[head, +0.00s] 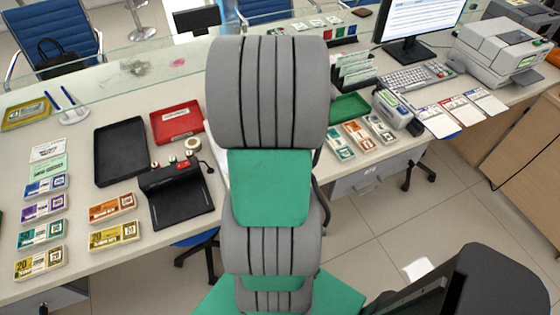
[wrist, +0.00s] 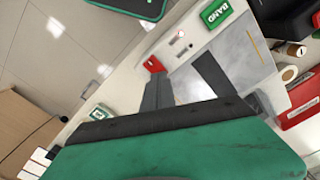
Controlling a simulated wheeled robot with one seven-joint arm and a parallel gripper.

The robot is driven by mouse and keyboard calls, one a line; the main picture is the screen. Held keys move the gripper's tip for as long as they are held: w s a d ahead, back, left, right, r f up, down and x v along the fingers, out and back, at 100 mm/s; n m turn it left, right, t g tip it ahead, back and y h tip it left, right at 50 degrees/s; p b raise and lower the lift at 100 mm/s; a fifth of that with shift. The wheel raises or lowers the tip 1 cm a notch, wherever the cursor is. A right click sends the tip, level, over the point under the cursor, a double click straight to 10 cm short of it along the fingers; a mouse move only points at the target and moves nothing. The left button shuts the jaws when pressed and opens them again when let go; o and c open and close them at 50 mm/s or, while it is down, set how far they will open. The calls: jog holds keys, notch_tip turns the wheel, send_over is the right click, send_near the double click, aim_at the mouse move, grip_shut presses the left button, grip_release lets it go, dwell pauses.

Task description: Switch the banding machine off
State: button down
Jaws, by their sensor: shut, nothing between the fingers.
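The banding machine (wrist: 240,50) shows in the wrist view as a pale housing with a grey top and a dark bar (wrist: 218,80) across it. A lit green panel (wrist: 216,12) with upside-down lettering sits at its far end. A small red part (wrist: 153,65), perhaps the switch, is on its left side. My gripper (wrist: 159,77) is shut and empty, its dark fingertips close to the red part. I cannot tell whether they touch. In the head view my arm hides the gripper and most of the machine.
A black device (head: 182,195) and a red tray (head: 177,120) stand left of my arm. A black tray (head: 120,150) and several banknote bundles lie farther left. More bundles (head: 358,135) and a grey counting machine (head: 397,112) are to the right. A glass screen runs along the back.

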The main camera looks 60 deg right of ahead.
jog(key=shift+f+b, duration=0.7)
jog(key=shift+f, duration=0.3)
dwell(0.3)
notch_tip(320, 180, up, 7)
jog(key=p, duration=0.5)
jog(key=shift+r+p, duration=0.1)
jog(key=shift+p, duration=0.2)
jog(key=s+a+f, duration=0.3)
jog(key=a, duration=0.1)
jog(key=w+a+r+n+t, duration=0.1)
jog(key=w+a+r+n, duration=0.2)
jog(key=a, duration=0.6)
jog(key=w+a+r+n+t, duration=0.1)
jog(key=w+a+r+n, duration=0.3)
jog(key=a, duration=0.5)
jog(key=w+a+r+n+t, duration=0.2)
jog(key=a+r+n, duration=0.3)
jog(key=a, duration=0.4)
jog(key=shift+w+a+r, duration=0.3)
jog(key=shift+w+r, duration=0.55)
jog(key=shift+r, duration=0.05)
jog(key=shift+d, duration=0.15)
